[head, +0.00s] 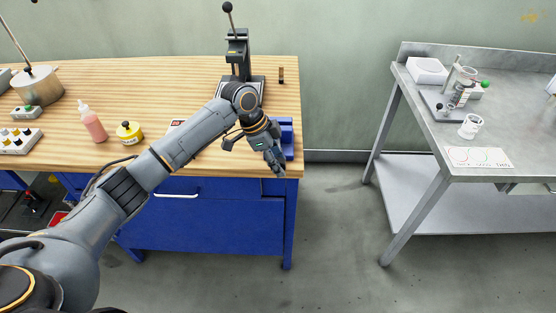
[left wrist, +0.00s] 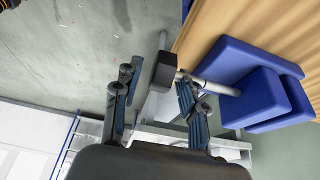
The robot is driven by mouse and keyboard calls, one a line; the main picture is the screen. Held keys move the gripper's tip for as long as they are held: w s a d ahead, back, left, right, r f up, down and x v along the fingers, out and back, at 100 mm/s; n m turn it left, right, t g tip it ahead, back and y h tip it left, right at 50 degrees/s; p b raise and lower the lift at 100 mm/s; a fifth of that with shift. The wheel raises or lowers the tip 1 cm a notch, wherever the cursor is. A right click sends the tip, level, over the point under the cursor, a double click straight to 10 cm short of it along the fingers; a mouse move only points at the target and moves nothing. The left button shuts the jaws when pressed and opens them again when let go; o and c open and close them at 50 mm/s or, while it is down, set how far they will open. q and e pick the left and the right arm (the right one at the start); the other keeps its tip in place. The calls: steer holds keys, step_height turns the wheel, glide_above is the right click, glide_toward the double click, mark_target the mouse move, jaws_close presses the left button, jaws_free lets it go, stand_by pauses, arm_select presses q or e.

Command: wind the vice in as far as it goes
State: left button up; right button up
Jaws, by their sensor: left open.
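The blue vice (head: 287,138) sits at the right front corner of the wooden bench, partly hidden behind my left arm. In the left wrist view the blue vice (left wrist: 240,75) is on the right, with a grey screw (left wrist: 218,88) running out to a dark hub (left wrist: 163,73) and a thin grey handle bar (left wrist: 162,41). My left gripper (head: 275,166) is at the bench's right front edge, in front of the vice; its open fingers (left wrist: 155,85) appear either side of the hub in the left wrist view. I cannot tell whether they touch it. My right gripper is not in view.
An arbor press (head: 238,52) stands behind my arm on the wooden bench (head: 165,77). A yellow pot (head: 128,133) and a pink bottle (head: 93,124) stand left of it. A steel table (head: 510,135) stands to the right, with free floor between.

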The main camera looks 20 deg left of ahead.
arm_select(q)
jaws_close()
